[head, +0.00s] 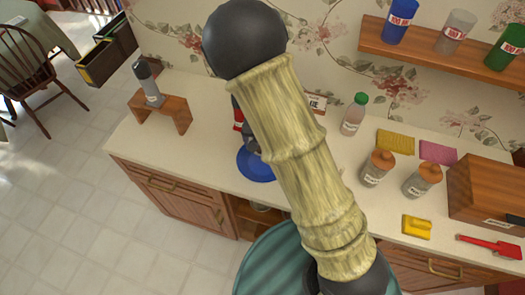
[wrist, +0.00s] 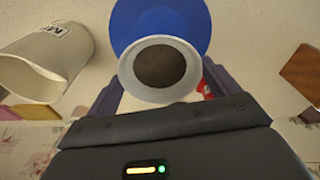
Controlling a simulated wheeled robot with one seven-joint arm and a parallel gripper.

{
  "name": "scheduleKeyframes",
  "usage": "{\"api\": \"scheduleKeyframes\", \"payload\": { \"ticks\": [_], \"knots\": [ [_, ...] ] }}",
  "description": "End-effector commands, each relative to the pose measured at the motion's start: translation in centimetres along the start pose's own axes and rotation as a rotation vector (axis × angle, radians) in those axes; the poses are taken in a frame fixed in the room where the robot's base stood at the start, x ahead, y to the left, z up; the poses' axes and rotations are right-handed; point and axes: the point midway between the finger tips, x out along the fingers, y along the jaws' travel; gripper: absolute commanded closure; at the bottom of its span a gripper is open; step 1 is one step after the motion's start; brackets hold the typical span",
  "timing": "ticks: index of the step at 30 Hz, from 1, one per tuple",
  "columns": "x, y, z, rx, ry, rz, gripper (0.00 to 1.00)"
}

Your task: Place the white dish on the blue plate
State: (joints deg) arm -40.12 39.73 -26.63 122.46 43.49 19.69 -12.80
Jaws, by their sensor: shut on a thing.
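The blue plate (head: 256,165) lies on the counter in the head view, partly covered by my arm. It shows as a blue disc (wrist: 160,18) at the top of the wrist view. The white dish (wrist: 165,97), round with a dark brown middle, is between the two fingers of my gripper (wrist: 163,84) in the wrist view. My gripper is shut on it. The dish overlaps the near part of the plate in that view; I cannot tell whether they touch. My arm hides the dish in the head view.
In the wrist view a white labelled container (wrist: 42,62) is at the left, and a red thing (wrist: 205,88) is by the right finger. In the head view a wooden stand (head: 160,110), a bottle (head: 354,115) and jars (head: 378,168) stand on the counter. Bare counter lies left of the plate.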

Motion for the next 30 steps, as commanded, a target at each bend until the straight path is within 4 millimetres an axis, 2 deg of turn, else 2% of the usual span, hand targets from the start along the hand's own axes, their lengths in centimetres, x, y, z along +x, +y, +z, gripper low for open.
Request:
{"api": "scheduleKeyframes", "payload": {
  "ticks": [14, 17, 24, 30],
  "knots": [
    [0.1, -0.3, 0.2, 0.005, -0.001, 0.0, 0.39],
    [1.2, -0.3, 0.3, 0.005, -0.003, 0.001, 0.39],
    [5.4, -0.2, 0.9, 0.005, -0.004, 0.001, 0.39],
    [6.0, 0.0, 0.7, 0.01, 0.0, 0.001, 0.39]
  ]
}}
